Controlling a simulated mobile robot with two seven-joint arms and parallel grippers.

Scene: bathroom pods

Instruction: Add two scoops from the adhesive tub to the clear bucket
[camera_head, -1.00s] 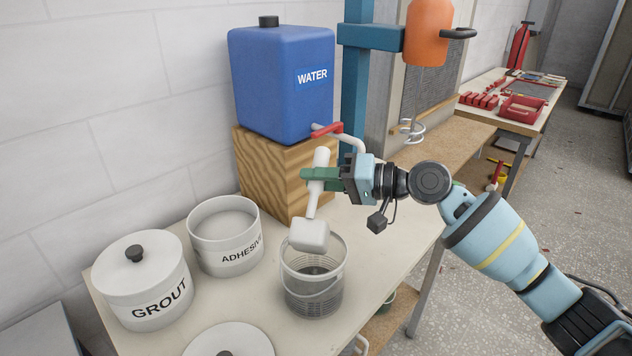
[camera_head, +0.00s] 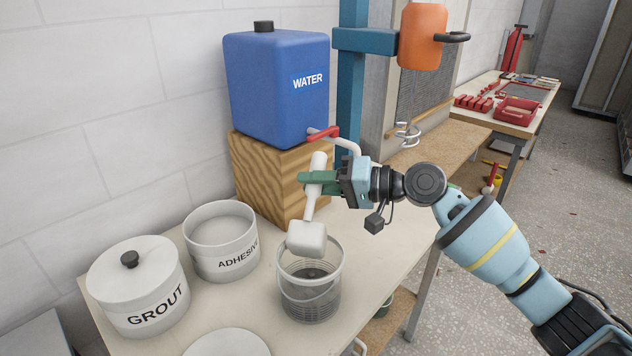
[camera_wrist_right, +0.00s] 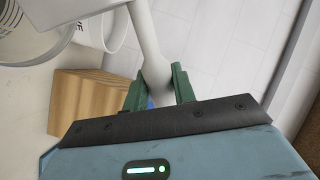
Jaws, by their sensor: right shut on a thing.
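The open adhesive tub (camera_head: 222,262) stands on the table with pale material inside. The clear bucket (camera_head: 311,293) with a wire handle stands to its right; some grey shows low inside it. My right gripper (camera_head: 318,183) is shut on the handle of a white scoop (camera_head: 307,239), also seen in the wrist view (camera_wrist_right: 150,45). The scoop's head hangs over the bucket's rim at its back left side. Whether the scoop holds anything cannot be told. My left gripper is not in view.
A lidded grout tub (camera_head: 140,290) stands left of the adhesive tub. A loose lid (camera_head: 228,344) lies at the table's front. A blue water tank (camera_head: 280,90) with a red tap sits on a wooden block (camera_head: 262,170) behind. An orange mixer (camera_head: 422,38) hangs right.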

